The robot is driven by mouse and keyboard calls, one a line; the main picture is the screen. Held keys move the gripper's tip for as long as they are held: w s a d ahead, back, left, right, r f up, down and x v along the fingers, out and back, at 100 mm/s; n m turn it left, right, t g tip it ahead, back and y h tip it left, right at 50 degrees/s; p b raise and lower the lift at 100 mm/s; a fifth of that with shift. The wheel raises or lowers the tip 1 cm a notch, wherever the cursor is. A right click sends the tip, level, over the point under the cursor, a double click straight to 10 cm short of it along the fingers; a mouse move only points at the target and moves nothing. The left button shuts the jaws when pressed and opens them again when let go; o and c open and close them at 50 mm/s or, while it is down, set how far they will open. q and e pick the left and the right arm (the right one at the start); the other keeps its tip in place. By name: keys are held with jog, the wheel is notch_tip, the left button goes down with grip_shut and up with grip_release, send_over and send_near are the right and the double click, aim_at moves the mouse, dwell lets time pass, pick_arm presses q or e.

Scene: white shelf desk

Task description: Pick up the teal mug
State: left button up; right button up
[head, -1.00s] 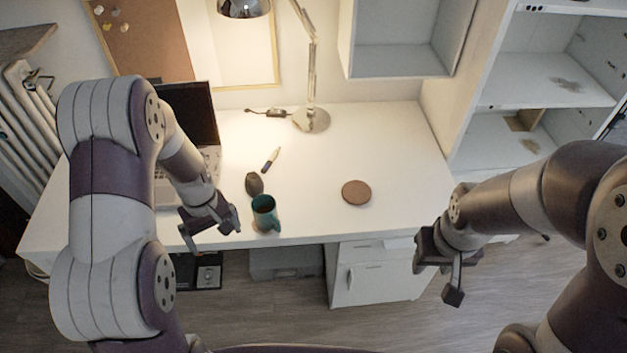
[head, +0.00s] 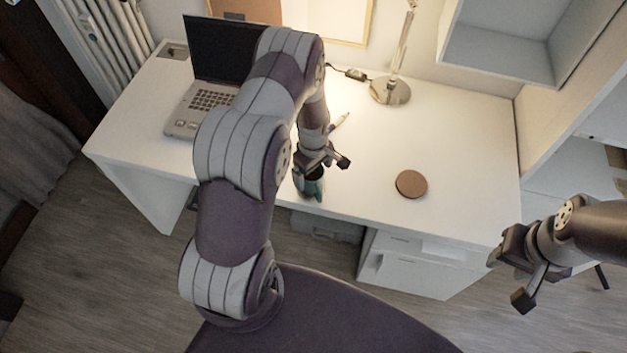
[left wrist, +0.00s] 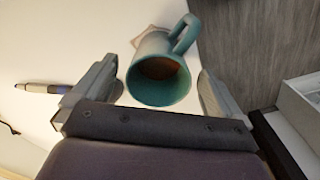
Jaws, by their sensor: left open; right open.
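The teal mug (head: 313,188) stands near the front edge of the white desk, partly hidden by my left gripper in the head view. In the left wrist view the mug (left wrist: 160,82) shows its open mouth with a brown inside, and its handle points up and right. My left gripper (head: 322,163) is over the mug. In the wrist view its open fingers (left wrist: 155,92) are on either side of the mug, with gaps visible. My right gripper (head: 527,277) is open and empty, in front of the desk's right end.
A brown round coaster (head: 411,184) lies right of the mug. A pen (left wrist: 43,88) lies beyond my left finger. A laptop (head: 214,82) is at the back left and a lamp base (head: 390,91) at the back. The desk (head: 455,170) is clear around the coaster.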

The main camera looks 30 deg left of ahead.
pick_arm(q)
jog(key=shift+s+d+f, duration=0.1)
jog(key=shift+s+f, duration=0.1)
jog(key=shift+f, duration=0.95)
jog(key=shift+w+f, duration=0.2)
jog(key=shift+f, duration=0.1)
jog(key=shift+r, duration=0.1)
jog(key=c, duration=1.1)
jog(key=shift+c, duration=1.1)
jog(key=shift+r, duration=0.1)
